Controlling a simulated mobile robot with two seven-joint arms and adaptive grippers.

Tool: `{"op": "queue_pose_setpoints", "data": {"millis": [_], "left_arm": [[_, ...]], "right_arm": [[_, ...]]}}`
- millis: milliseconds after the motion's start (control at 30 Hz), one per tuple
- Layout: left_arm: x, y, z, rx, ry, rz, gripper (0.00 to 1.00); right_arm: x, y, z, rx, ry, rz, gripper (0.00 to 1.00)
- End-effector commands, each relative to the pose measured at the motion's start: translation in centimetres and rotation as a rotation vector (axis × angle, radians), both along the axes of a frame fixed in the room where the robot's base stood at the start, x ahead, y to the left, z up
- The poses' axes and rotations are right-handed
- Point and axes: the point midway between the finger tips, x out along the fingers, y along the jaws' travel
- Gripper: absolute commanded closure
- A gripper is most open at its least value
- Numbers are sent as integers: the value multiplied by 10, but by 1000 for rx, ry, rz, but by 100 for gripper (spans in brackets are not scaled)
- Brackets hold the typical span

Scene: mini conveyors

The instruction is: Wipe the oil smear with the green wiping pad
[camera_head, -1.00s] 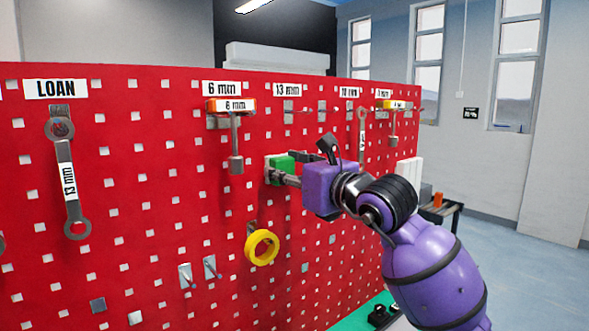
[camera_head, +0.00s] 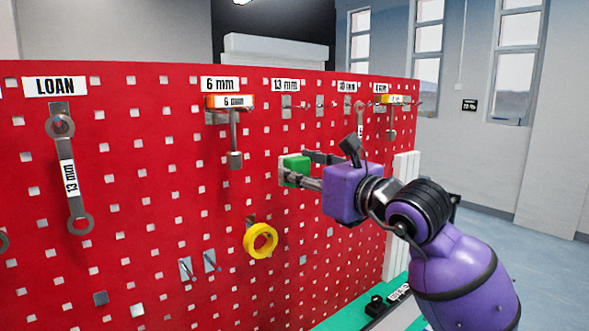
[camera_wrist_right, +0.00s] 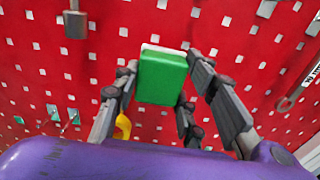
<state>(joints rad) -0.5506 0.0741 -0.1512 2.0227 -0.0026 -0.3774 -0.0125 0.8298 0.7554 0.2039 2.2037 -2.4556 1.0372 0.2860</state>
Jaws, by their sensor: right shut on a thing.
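The green wiping pad (camera_head: 294,171) is held in my right gripper (camera_head: 300,172), in front of the red pegboard. In the right wrist view the pad (camera_wrist_right: 162,77) sits between the fingers (camera_wrist_right: 160,85), with a pale layer along its far edge. A small gap or light contact with the board cannot be told apart. I cannot make out the oil smear in either view. My left gripper is not in view.
Bare hooks (camera_head: 210,261) stick out below. A green surface (camera_head: 340,318) lies at the lower right.

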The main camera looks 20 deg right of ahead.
Motion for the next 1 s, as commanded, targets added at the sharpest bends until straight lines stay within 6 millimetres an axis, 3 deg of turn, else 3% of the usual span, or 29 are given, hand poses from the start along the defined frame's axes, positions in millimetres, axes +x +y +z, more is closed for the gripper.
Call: {"op": "queue_pose_setpoints", "data": {"millis": [367, 733, 1000], "left_arm": [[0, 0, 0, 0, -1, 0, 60], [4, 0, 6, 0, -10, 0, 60], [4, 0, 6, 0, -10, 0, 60]], "right_arm": [[-3, -1, 1, 0, -1, 0, 90], [-28, -10, 1, 0, -2, 0, 90], [-30, -11, 0, 0, -1, 0, 90]]}}
